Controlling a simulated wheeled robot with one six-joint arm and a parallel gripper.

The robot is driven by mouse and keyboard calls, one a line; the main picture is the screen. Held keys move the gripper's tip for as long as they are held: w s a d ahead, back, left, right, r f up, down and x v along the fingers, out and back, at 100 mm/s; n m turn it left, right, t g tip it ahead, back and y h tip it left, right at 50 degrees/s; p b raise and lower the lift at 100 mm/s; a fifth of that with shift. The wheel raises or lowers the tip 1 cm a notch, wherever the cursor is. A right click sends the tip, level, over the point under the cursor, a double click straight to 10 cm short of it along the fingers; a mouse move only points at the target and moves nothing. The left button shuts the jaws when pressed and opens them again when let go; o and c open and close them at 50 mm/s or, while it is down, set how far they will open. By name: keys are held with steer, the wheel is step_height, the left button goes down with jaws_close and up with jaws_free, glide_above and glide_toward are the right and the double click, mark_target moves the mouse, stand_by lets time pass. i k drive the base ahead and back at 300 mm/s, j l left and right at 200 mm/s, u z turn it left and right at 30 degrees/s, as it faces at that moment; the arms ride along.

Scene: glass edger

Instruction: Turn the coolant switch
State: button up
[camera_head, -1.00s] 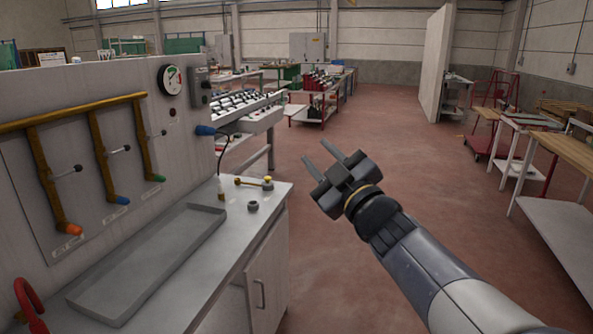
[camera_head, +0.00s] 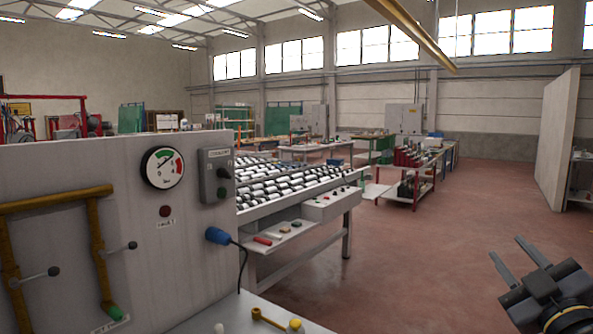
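The coolant switch is on a grey box (camera_head: 217,175) at the right end of the grey panel, under a small label that seems to read "coolant". My gripper (camera_head: 514,262) is at the lower right, over the red floor. Its two fingers are spread apart with nothing between them. It is well to the right of the switch box and touches nothing.
A pressure gauge (camera_head: 163,168) and a red lamp (camera_head: 166,211) are left of the box. A blue plug (camera_head: 217,236) with a black cable juts out below it. Yellow pipes (camera_head: 60,197) run along the panel. A roller table (camera_head: 300,190) stands behind. The floor to the right is clear.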

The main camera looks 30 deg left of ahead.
mark_target(221, 172)
steer(key=i+u, duration=0.25)
steer(key=i, duration=0.2)
steer(key=i+l+u, duration=0.2)
steer(key=i, duration=0.3)
steer(key=i+l+u, duration=0.1)
steer(key=i+u, duration=0.15)
steer(key=i, duration=0.2)
steer(key=i+j+u, duration=0.1)
steer(key=u, duration=0.3)
steer(key=i+u, duration=0.5)
steer(key=u, duration=0.3)
steer(key=i+l+u, duration=0.1)
steer(key=u, duration=0.3)
steer(key=i, duration=0.1)
